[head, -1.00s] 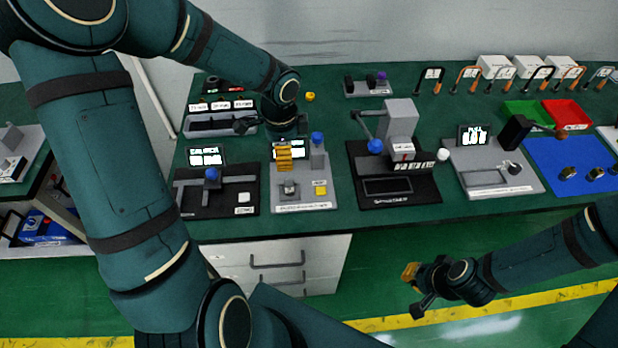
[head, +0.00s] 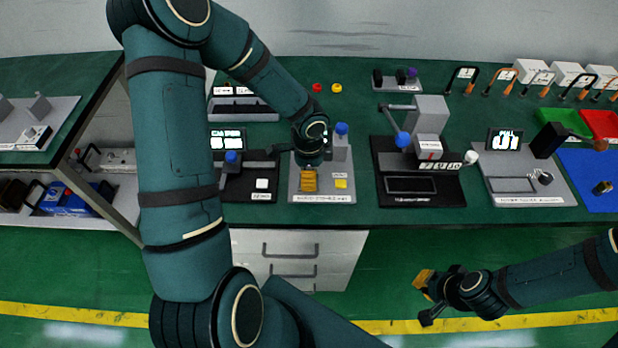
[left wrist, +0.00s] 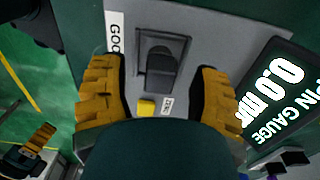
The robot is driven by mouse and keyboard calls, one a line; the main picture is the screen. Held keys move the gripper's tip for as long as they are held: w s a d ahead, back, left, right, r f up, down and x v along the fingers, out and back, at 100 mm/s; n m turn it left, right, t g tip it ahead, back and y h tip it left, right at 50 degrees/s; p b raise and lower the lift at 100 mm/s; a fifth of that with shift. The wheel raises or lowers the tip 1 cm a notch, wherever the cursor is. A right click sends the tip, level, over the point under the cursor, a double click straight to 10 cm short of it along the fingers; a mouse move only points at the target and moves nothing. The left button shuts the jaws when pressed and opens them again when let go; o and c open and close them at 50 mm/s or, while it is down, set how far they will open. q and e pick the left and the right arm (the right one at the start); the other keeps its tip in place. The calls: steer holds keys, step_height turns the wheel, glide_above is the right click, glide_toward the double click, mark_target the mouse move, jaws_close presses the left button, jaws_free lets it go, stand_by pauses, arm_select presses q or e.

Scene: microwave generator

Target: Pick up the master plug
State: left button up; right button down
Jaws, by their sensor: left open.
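My left gripper (head: 310,181) is over the front part of the grey pin gauge station (head: 340,160). In the left wrist view its two orange-padded fingers (left wrist: 158,92) are wide apart, with nothing between the pads. Beyond the fingertips, roughly centred between them, a dark grey block (left wrist: 161,67) stands in a square seat. It may be the master plug, but no label confirms this. In the head view my gripper hides it. My right gripper (head: 424,286) hangs in front of the bench, apart from everything; its finger opening is unclear.
A yellow button (head: 341,184) and a blue-topped post (head: 341,135) are close beside my left gripper. The pin gauge display (left wrist: 280,90) stands nearby. A black lever station (head: 420,188) stands to the right. A small rack with dark and purple knobs (head: 397,84) is behind.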

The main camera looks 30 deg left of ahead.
arm_select(q)
steer(key=shift+f, duration=0.5)
jaws_close()
